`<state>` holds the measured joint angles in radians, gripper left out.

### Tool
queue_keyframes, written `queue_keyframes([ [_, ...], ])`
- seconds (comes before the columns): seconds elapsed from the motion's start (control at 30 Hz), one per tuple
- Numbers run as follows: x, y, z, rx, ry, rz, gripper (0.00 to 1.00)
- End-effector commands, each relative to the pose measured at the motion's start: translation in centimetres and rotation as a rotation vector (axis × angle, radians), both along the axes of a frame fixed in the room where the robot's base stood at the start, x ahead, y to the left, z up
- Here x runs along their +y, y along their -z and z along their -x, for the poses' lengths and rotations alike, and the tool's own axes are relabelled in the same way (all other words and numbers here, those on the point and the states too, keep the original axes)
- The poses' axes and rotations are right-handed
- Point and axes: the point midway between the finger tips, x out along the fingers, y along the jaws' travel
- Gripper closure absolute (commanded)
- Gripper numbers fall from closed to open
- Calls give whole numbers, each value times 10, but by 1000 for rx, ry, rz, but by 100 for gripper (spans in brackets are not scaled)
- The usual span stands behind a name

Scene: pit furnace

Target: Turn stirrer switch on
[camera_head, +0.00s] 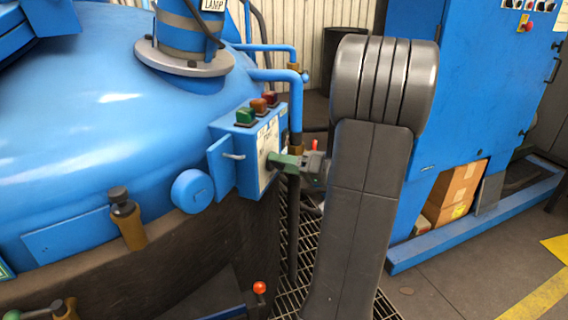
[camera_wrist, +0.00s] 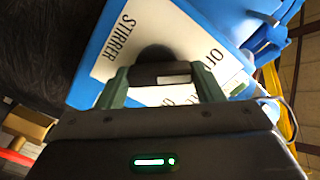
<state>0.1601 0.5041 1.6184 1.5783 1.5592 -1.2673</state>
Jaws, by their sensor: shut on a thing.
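The stirrer switch is a dark round knob (camera_wrist: 155,54) on the white-labelled face of a blue control box (camera_head: 222,165). In the wrist view the label (camera_wrist: 122,38) reads "STIRRER", and other lettering at its right is partly hidden. My gripper (camera_wrist: 162,76) has its green fingers on either side of the dark switch handle and is shut on it. In the head view my gripper (camera_head: 284,160) reaches the box face from the right. It hides most of the knob there, and I cannot tell which setting it points to.
Green and red buttons (camera_head: 258,106) sit on top of the box. Blue pipes (camera_head: 270,76) run behind it. The big blue furnace lid (camera_head: 90,100) fills the left. A blue cabinet (camera_head: 475,90) stands at the right, with a cardboard box (camera_head: 455,192) low in it.

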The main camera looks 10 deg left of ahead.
Motion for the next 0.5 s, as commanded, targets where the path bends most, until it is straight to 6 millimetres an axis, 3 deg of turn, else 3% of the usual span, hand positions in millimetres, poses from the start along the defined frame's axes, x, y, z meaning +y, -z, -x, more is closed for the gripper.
queue_keyframes([
  [0.5,0,-3,-1,425,0,-73,62],
])
